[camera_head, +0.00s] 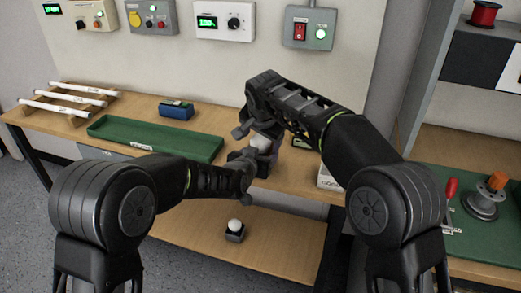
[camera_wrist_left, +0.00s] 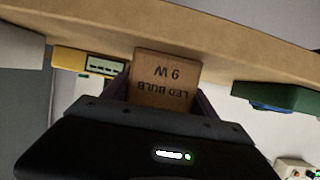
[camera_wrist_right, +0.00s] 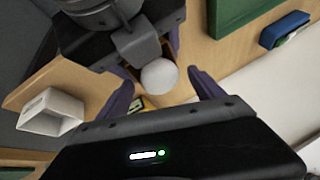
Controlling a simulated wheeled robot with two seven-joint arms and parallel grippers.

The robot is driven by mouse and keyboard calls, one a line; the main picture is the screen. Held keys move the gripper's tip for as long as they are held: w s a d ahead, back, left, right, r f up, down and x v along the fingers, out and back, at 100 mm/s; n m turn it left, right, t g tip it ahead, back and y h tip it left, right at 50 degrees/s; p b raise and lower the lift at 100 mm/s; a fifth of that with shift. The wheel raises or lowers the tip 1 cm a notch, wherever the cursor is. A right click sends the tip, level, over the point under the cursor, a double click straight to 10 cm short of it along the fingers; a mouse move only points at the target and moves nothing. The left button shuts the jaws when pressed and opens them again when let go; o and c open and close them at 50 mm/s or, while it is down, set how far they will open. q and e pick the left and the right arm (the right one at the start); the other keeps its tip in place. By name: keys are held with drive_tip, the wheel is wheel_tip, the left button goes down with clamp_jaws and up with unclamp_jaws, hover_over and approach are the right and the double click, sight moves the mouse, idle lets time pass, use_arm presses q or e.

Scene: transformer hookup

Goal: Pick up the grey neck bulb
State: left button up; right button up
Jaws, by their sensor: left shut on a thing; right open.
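My left gripper (camera_head: 248,160) is shut on a brown carton (camera_wrist_left: 162,82) that reads "LED BULB 9 W" in the left wrist view. A white bulb globe (camera_wrist_right: 159,75) sticks out of the carton in the right wrist view; its neck is hidden, so I cannot tell its colour. My right gripper (camera_wrist_right: 160,84) is open, with its fingers on either side of the globe and gaps showing. In the head view the globe (camera_head: 261,143) sits between my two grippers. A second white bulb (camera_head: 235,225) stands in a dark holder on the lower shelf.
A green tray (camera_head: 100,128), a blue item (camera_head: 176,110) and white tubes (camera_head: 65,100) lie on the bench at left. An open white box (camera_wrist_right: 48,113) stands near the bench edge. A right-hand bench holds a green mat (camera_head: 476,232) with tools.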

drive_tip(key=shift+c, duration=0.3)
clamp_jaws()
idle(0.5)
